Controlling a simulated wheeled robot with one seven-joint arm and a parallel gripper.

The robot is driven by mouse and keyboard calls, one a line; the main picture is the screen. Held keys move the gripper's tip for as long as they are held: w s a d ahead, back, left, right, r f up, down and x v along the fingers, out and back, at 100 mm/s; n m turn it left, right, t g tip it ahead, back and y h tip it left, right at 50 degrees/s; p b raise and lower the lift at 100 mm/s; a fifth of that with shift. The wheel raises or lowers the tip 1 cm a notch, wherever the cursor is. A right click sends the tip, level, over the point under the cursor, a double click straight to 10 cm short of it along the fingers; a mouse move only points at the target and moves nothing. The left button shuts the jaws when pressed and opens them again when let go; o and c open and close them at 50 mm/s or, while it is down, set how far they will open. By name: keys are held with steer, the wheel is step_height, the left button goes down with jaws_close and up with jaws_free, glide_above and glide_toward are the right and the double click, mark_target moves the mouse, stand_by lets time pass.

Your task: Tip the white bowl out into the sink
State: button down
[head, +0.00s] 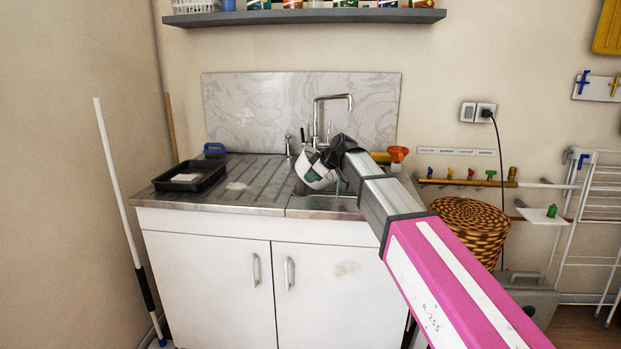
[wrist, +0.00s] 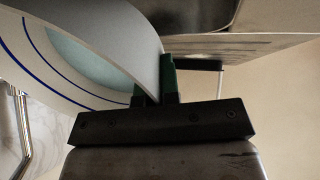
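The white bowl (head: 308,171) is steeply tilted above the sink (head: 327,202), in front of the tap. In the wrist view the bowl (wrist: 112,38) fills the upper left, with blue lines around it and a pale teal area on it. I cannot tell whether that area is contents. My gripper (head: 322,166) reaches in from the right. In the wrist view its green fingertips (wrist: 157,82) are shut on the bowl's wall near the rim. The sink's basin is mostly hidden behind my arm and the bowl.
A chrome tap (head: 317,120) stands close behind the bowl. A black tray (head: 190,177) with a pale item lies on the ribbed drainboard (head: 255,178) at left. An orange funnel (head: 398,153) is right of the sink. A wicker basket (head: 468,222) stands right of the cabinet.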

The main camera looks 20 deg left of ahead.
steer(key=shift+d+r+y, duration=0.35)
steer(key=shift+r+y, duration=0.25)
steer(key=shift+y, duration=0.1)
